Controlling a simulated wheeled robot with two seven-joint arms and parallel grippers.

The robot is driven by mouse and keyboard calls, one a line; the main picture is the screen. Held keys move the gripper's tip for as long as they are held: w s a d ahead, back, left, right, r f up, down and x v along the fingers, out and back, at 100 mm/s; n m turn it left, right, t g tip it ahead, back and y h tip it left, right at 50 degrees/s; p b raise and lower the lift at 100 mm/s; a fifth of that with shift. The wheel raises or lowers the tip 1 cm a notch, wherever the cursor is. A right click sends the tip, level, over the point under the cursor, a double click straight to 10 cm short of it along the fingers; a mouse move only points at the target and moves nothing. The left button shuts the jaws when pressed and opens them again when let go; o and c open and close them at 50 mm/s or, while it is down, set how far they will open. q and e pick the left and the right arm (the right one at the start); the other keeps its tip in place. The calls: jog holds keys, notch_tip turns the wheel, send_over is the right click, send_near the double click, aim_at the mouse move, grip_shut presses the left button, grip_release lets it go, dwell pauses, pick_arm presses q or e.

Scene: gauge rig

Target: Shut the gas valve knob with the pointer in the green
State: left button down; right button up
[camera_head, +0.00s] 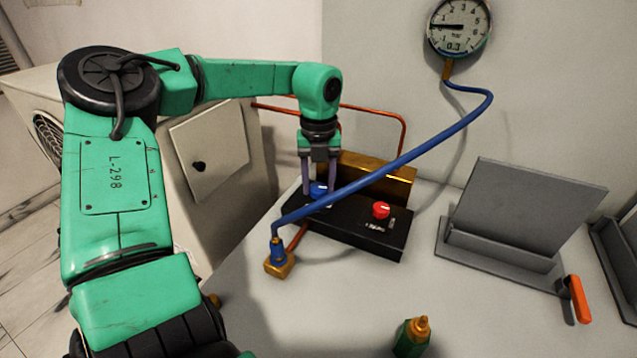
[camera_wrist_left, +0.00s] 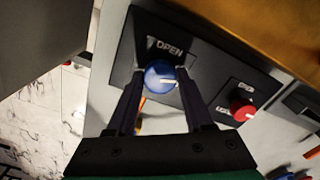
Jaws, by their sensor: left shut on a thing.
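My left gripper (camera_head: 319,180) points down over the left part of a black valve box (camera_head: 345,228). Its fingers are shut on the blue knob (camera_head: 318,190). In the left wrist view the blue knob (camera_wrist_left: 160,74) sits between the fingertips, below the word OPEN, with its white mark pointing right. A red knob (camera_head: 381,210) stands free on the right part of the box. I cannot make out a green zone clearly. My right gripper is not in view.
A blue hose (camera_head: 400,163) runs from the gauge across the box to a brass fitting (camera_head: 279,265). A brass block (camera_head: 375,182) stands behind the box. A grey stand (camera_head: 520,208) with an orange handle (camera_head: 579,299) is right. A green-and-brass piece (camera_head: 413,335) is at the front.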

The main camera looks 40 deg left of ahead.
aim_at(319, 187)
pick_arm(q)
jog(key=shift+m, duration=2)
jog(key=shift+w, duration=0.1)
jog(key=shift+c, duration=1.4)
grip_release()
notch_tip(319, 187, up, 15)
jog(key=shift+f+p, duration=0.15)
jog(key=shift+p, duration=0.3)
